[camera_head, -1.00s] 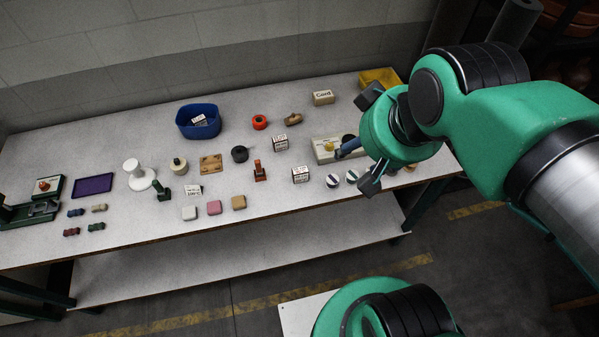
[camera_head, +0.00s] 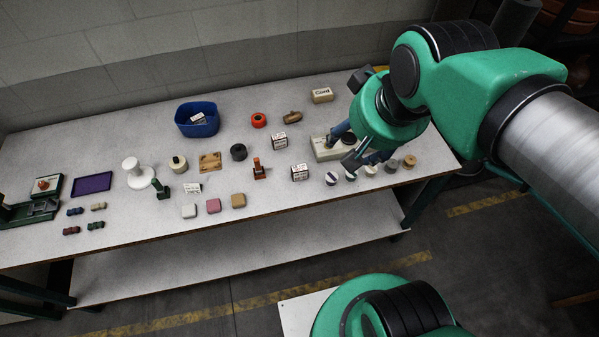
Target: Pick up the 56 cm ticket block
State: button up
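Several small white blocks with printed labels could be ticket blocks. One block (camera_head: 280,141) stands near the table's middle, another (camera_head: 300,172) stands closer to the front edge, and a flatter one (camera_head: 193,188) lies further left. A white labelled piece (camera_head: 198,118) lies inside the blue bin. The print is too small to tell which reads 56 cm. My gripper (camera_head: 343,147) is above the right part of the table, right of the two standing blocks and apart from them. Its fingers look spread, with nothing seen between them. It partly hides a pale device behind it.
The pale device (camera_head: 322,149) and a row of round pieces (camera_head: 332,179) sit under and beside my gripper.

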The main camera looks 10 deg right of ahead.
jog(key=w+a+f+m+g, duration=0.15)
jog(key=w+f+m, duration=0.25)
jog(key=w, duration=0.4)
jog(key=m+g+p, duration=0.1)
jog(key=m+g, duration=0.3)
jog(key=m, duration=0.9)
send_over(300, 170)
notch_tip(300, 170, down, 24)
jog(key=r, duration=0.1)
jog(key=shift+f, duration=0.25)
jog(key=shift+f, duration=0.15)
jog(key=shift+f+b, duration=0.65)
jog(key=shift+f, duration=3.45)
jog(key=shift+f, duration=0.15)
jog(key=shift+w+f+b, duration=0.1)
jog(key=shift+f+b, duration=0.45)
jog(key=shift+f, duration=1.95)
